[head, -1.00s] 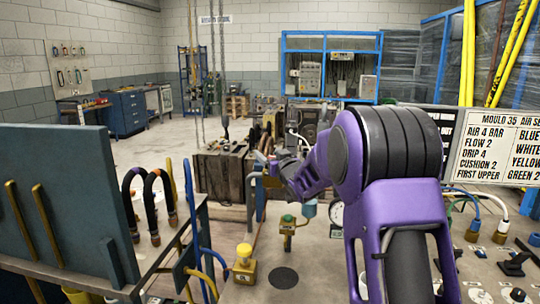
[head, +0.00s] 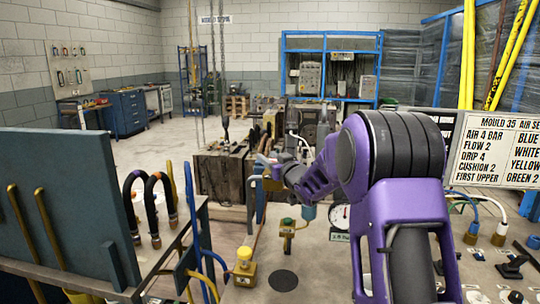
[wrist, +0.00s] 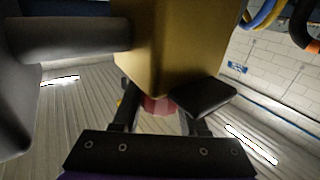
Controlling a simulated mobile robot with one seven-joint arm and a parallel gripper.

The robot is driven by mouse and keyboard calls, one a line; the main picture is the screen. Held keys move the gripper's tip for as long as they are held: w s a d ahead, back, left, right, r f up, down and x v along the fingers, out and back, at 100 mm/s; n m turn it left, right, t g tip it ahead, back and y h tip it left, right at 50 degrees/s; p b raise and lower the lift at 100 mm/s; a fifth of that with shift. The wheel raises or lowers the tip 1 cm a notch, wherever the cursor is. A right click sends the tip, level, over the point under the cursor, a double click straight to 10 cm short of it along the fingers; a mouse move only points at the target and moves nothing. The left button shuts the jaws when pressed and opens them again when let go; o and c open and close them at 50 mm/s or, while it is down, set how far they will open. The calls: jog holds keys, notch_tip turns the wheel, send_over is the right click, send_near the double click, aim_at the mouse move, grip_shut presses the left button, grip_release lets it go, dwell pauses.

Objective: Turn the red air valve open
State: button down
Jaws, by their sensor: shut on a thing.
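The red air valve (wrist: 158,104) shows in the wrist view as a small red knob below a brass-coloured block (wrist: 175,45). My gripper (wrist: 160,108) has one dark finger on each side of the knob and is shut on it. The block and a finger pad cover part of the knob. In the head view my gripper (head: 268,167) is in front of the wooden crate, at the end of my purple arm. I cannot make out the red knob there.
A yellow-capped brass valve (head: 244,266) and a green-capped one (head: 287,232) stand below my gripper. A pressure gauge (head: 340,217) is beside my arm. A dark panel (head: 65,205) with hoses is at the left. Open floor (head: 155,155) lies behind.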

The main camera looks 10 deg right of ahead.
jog(key=shift+r+n+g+y+p, duration=0.3)
jog(key=shift+n+y+p, duration=0.2)
jog(key=shift+y+p, duration=0.3)
jog(key=shift+s+a+f+n+g+y+p, duration=0.1)
jog(key=shift+a+f+n+g+y+p, duration=0.15)
jog(key=shift+n+g+y+p, duration=0.25)
jog(key=shift+c, duration=2.2)
grip_release()
jog(key=v, duration=1.7)
jog(key=shift+s+f, duration=0.2)
jog(key=shift+f, duration=0.1)
jog(key=shift+d, duration=0.1)
